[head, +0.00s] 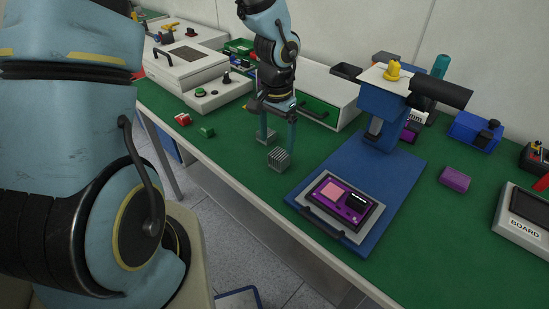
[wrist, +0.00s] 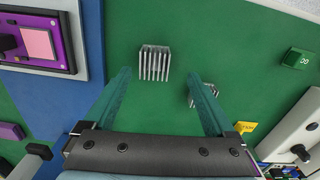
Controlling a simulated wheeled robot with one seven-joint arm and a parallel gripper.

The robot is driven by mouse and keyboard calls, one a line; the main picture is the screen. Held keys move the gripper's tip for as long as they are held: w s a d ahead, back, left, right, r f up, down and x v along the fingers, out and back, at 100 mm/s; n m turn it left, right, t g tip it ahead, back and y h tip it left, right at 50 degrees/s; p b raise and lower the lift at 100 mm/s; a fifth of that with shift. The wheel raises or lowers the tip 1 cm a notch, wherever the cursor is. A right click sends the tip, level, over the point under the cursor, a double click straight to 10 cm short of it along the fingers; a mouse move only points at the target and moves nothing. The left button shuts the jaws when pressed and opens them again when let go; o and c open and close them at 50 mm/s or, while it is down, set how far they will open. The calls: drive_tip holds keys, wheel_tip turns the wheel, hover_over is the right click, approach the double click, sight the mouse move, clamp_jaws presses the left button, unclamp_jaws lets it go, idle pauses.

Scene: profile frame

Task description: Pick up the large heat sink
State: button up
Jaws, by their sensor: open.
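The larger finned grey heat sink (head: 278,159) stands on the green bench top, near its front edge and left of the blue base plate. In the wrist view this heat sink (wrist: 154,63) shows between and just beyond my fingertips. A second, smaller-looking heat sink (head: 266,134) is behind it; in the wrist view it (wrist: 204,97) is partly hidden by the right finger. My gripper (head: 277,147) points down over the heat sinks with its teal fingers apart and empty. The wrist view also shows the open gripper (wrist: 160,74). I cannot tell whether the fingers touch either heat sink.
A blue press (head: 382,112) on a blue base plate (head: 410,165) holds a purple board fixture (head: 342,200) to the right. A drawer box (head: 318,95) stands behind my gripper. Small red (head: 183,119) and green (head: 207,132) blocks lie left. Front bench is mostly clear.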

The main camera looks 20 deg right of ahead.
sight(279, 153)
drive_tip(key=shift+s+d+f+p, duration=0.15)
drive_tip(key=shift+f+p, duration=0.1)
drive_tip(key=shift+f, duration=1.35)
drive_tip(key=shift+s+d+f+p, duration=0.15)
drive_tip(key=shift+f+p, duration=0.05)
drive_tip(key=shift+f, duration=1.35)
clamp_jaws()
